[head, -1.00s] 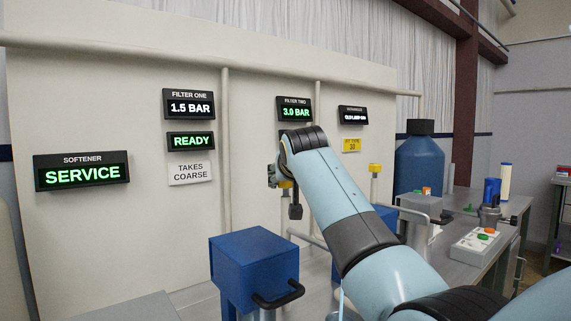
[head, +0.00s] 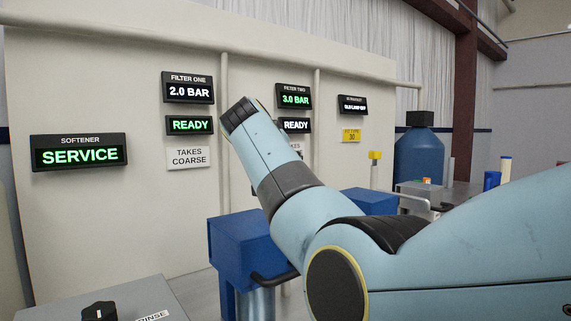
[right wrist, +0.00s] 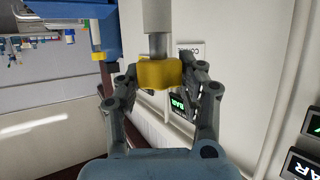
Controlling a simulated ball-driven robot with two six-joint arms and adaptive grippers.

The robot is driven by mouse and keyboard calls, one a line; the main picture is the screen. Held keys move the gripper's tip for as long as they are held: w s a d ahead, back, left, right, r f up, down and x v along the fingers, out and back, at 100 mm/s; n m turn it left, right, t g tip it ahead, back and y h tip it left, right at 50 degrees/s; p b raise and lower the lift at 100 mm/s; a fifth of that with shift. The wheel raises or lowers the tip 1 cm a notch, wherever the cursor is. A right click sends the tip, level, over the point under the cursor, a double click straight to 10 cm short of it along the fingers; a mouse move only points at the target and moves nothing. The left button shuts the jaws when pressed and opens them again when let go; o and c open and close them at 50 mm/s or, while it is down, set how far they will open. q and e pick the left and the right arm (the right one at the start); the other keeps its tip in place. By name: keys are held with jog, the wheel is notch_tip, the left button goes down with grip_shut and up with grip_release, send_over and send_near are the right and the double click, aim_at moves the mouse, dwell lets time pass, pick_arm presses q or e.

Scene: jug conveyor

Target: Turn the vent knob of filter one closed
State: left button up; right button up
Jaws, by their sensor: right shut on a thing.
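In the right wrist view a yellow knob (right wrist: 158,73) sits on a grey stem between the two fingers of my right gripper (right wrist: 158,80), which is shut on it. In the head view my right arm hides this gripper and the knob. The filter one display (head: 188,88) reads 2.0 BAR, and the sign below it (head: 189,125) reads READY in green. A blue filter housing (head: 240,238) stands below and right of that display, partly covered by my right arm. My left gripper is not in view.
Another yellow knob (head: 375,156) stands on a stem farther right. The filter two display (head: 294,97) reads 3.0 BAR. A second blue housing (head: 368,200) is partly behind my arm. A grey box with a black knob (head: 99,311) is at the front left.

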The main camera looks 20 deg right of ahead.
jog(key=o, duration=1.2)
jog(key=shift+r, duration=0.3)
notch_tip(320, 180, up, 9)
jog(key=shift+r, duration=0.15)
